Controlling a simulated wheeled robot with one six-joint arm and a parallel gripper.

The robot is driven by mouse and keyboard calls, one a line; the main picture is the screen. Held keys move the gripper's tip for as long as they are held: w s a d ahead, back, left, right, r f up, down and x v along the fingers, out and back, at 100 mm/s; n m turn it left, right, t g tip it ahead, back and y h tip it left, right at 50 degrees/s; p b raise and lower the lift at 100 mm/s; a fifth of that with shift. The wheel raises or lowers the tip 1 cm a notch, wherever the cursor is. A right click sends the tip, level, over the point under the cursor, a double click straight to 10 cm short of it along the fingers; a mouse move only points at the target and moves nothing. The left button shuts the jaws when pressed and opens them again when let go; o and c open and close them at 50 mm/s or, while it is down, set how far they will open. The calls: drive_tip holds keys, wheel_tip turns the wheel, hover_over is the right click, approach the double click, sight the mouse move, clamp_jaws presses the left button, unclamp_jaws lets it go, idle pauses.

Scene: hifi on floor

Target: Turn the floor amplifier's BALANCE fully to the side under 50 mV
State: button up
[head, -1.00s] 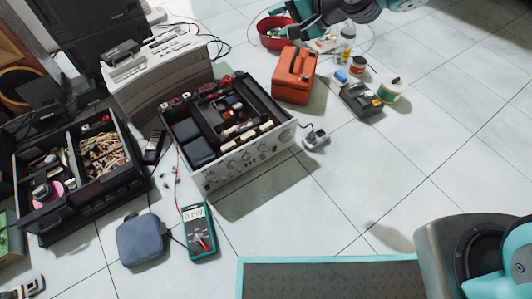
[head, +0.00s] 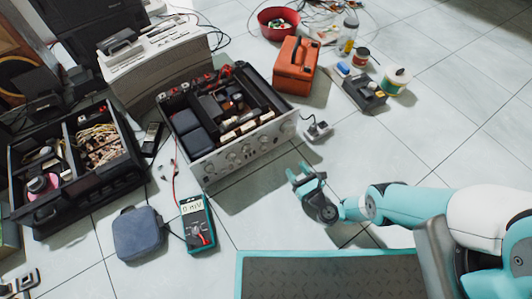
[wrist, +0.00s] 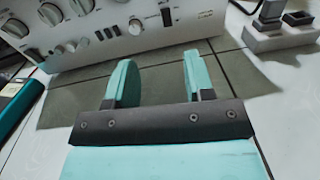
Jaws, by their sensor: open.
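The open-topped amplifier (head: 226,120) sits on the floor with its silver front panel (head: 240,152) towards me. In the wrist view, the panel (wrist: 165,38) shows large knobs (wrist: 50,14) at the left and a small knob (wrist: 135,27) near the middle. I cannot read which knob is BALANCE.
A grey adapter block (head: 318,131) lies right of the amplifier. An orange case (head: 295,66) stands behind it. The tiles right of the amplifier are mostly clear.

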drive_tip(key=shift+m+y, duration=0.4)
drive_tip(key=shift+m, duration=0.1)
drive_tip(key=s, duration=0.1)
drive_tip(key=s+f, duration=0.1)
drive_tip(key=s, duration=0.3)
drive_tip(key=shift+s+a+f, duration=0.15)
drive_tip(key=shift+a+f, duration=0.1)
drive_tip(key=shift+a, duration=0.1)
drive_tip(key=shift+s+a+f, duration=0.1)
drive_tip(key=shift+s+f, duration=0.05)
drive_tip(key=shift+s, duration=0.1)
drive_tip(key=b, duration=1.3)
approach(263, 149)
drive_tip(key=w+a, duration=0.1)
drive_tip(key=w+f, duration=0.1)
drive_tip(key=w, duration=0.1)
drive_tip(key=w+a, duration=0.1)
drive_tip(key=w, duration=0.1)
drive_tip(key=shift+w+a+f, duration=0.15)
drive_tip(key=shift+a+f, duration=0.1)
drive_tip(key=shift+a, duration=0.05)
drive_tip(key=shift+w+a+b, duration=0.4)
drive_tip(key=shift+w+b, duration=0.15)
drive_tip(key=shift+b, duration=0.3)
drive_tip(key=shift+w+a+r+b, duration=0.3)
drive_tip(key=shift+w+r+b, duration=0.1)
drive_tip(key=shift+b, duration=0.25)
drive_tip(key=shift+c, duration=0.3)
clamp_jaws()
